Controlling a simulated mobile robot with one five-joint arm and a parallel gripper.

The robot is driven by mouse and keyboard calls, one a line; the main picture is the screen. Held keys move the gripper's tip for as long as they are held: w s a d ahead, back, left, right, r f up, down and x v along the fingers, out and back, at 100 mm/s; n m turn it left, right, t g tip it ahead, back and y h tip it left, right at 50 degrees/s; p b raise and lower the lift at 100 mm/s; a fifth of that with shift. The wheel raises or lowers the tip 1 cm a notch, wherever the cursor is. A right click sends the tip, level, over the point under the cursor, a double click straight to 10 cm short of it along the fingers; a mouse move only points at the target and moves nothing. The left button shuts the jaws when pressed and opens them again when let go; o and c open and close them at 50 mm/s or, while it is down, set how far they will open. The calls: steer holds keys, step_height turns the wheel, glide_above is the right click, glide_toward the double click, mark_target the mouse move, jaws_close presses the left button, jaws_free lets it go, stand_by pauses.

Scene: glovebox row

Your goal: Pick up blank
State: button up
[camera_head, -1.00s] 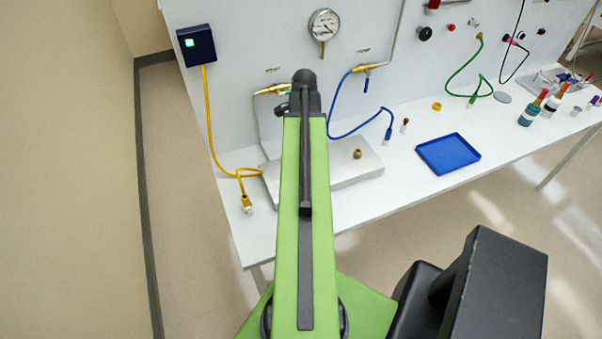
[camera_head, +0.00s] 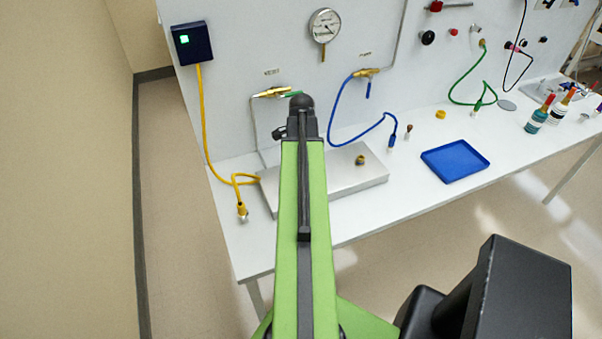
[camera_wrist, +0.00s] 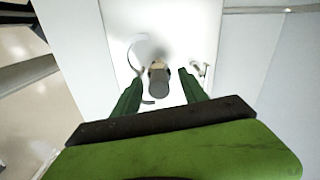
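My gripper (camera_wrist: 159,75) is open in the wrist view, its two dark green fingers apart. A short, grey-ended cylinder with a tan part (camera_wrist: 159,84) shows between the fingers, with visible gaps on both sides; it may be the blank, but I cannot tell for sure. Whether it is level with the fingertips or beyond them is unclear. In the head view my green arm reaches toward the back panel and hides the gripper and this piece. A small brass fitting (camera_head: 360,160) stands on the steel block (camera_head: 345,181), right of my arm.
The white bench (camera_head: 340,220) holds a blue tray (camera_head: 455,161), a yellow ring (camera_head: 440,114) and bottles (camera_head: 537,121) at right. A yellow cable (camera_head: 205,120) and blue hose (camera_head: 340,110) hang from the panel. A gauge (camera_head: 324,25) is above my arm.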

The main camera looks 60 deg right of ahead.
jaws_close()
steer(key=shift+r, duration=0.15)
